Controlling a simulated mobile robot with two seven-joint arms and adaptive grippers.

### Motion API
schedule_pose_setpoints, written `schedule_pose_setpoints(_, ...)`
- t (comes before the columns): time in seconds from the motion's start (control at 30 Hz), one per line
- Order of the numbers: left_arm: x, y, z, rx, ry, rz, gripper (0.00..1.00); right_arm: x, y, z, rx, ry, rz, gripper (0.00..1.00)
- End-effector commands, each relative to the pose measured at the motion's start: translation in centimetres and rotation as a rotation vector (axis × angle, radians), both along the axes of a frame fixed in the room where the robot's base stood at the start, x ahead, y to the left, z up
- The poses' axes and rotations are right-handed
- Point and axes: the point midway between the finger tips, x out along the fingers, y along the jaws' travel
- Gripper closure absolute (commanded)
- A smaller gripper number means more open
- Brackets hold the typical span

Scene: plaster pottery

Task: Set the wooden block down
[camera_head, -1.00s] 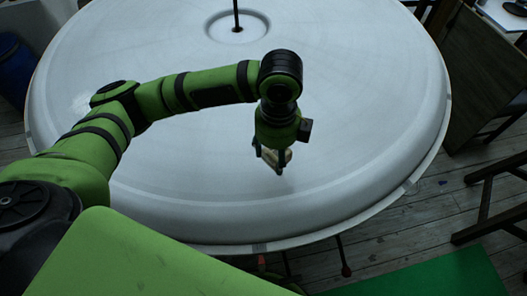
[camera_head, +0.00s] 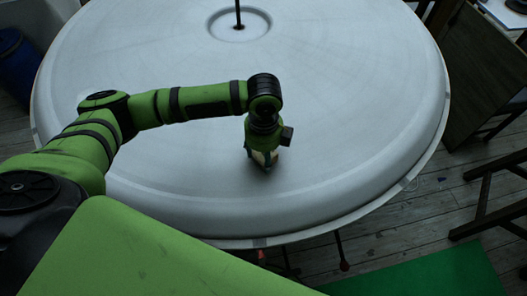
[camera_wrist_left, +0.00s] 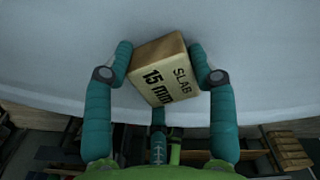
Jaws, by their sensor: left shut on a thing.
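The wooden block (camera_wrist_left: 163,72) shows large in the left wrist view, a pale block marked "SLAB 15 mm". My left gripper (camera_wrist_left: 160,75) is shut on it, with one teal finger on each side. In the head view the left gripper (camera_head: 262,155) points down over the near part of the round white table (camera_head: 340,120). The block (camera_head: 262,159) shows only in part there, between the fingers. A dark shadow lies close by it. I cannot tell whether its underside touches the table. My right gripper is in neither view.
A dark rod (camera_head: 238,12) stands in the round recess at the table's middle. The white surface around the gripper is bare. The table's raised rim curves along the near side. Dark wooden furniture (camera_head: 490,195) stands on the floor at the right.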

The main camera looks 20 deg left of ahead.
Motion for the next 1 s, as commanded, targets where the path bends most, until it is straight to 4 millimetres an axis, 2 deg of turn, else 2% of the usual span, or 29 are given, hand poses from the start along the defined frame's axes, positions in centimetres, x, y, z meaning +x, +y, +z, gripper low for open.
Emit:
schedule_pose_setpoints(0.03,0.0,0.0,-0.2,-0.001,0.001,0.0,0.75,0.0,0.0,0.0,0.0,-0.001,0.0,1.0)
schedule_pose_setpoints(0.07,0.0,0.0,-0.2,-0.001,0.001,0.0,0.31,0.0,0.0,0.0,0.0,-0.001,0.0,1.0)
schedule_pose_setpoints(0.1,0.0,0.0,-0.2,-0.001,0.001,0.0,0.19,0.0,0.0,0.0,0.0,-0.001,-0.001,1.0)
schedule_pose_setpoints(0.43,0.0,0.0,-0.1,0.0,0.001,0.0,0.19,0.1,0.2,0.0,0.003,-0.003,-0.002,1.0)
schedule_pose_setpoints(0.57,0.0,0.0,0.6,0.0,-0.002,-0.001,0.19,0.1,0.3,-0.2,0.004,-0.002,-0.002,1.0)
schedule_pose_setpoints(0.67,0.1,0.0,2.0,-0.001,-0.004,-0.001,0.19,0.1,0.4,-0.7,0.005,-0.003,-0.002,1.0)
schedule_pose_setpoints(1.0,0.1,-0.1,9.2,-0.002,-0.004,0.0,0.19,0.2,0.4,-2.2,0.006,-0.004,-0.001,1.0)
